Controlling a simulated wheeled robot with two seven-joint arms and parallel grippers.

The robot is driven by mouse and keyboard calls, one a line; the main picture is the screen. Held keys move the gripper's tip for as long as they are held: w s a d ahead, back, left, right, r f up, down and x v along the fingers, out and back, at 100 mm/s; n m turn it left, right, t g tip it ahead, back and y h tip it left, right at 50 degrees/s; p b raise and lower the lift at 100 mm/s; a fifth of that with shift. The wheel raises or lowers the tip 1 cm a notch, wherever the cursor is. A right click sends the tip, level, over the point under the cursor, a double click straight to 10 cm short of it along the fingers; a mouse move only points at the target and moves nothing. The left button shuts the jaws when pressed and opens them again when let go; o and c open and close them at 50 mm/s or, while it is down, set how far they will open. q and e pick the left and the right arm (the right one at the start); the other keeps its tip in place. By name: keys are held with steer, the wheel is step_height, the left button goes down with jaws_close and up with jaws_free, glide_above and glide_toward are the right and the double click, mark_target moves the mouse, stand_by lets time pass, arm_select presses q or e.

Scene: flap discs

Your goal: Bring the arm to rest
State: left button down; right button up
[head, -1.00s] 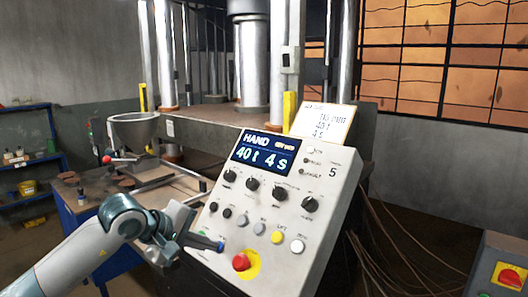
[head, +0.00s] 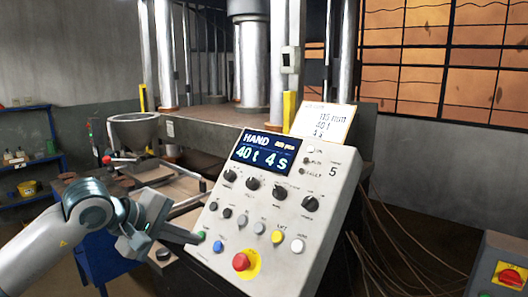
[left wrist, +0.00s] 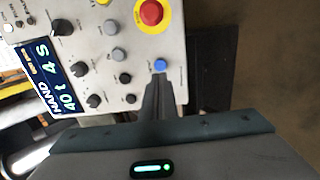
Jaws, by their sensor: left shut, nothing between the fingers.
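My left gripper (head: 198,239) is in front of the lower left part of the tilted control panel (head: 262,222). Its fingers are shut with nothing between them and point to the right at the panel. A blue button (head: 218,246) shows just right of the fingertips, with a small gap in the picture. In the left wrist view the closed fingers (left wrist: 160,80) end just below the blue button (left wrist: 160,65); whether they touch it I cannot tell there. My right gripper is not in view.
The panel has a red mushroom button (head: 241,261), a yellow button (head: 277,237), black knobs and a display (head: 265,153) reading HAND, 40 t, 4 s. A blue-framed bench (head: 105,255) lies behind my arm. Cables hang right of the panel.

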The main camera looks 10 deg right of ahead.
arm_select(q)
steer(key=shift+s+a+r, duration=0.15)
steer(key=shift+a, duration=0.05)
stand_by(0.3)
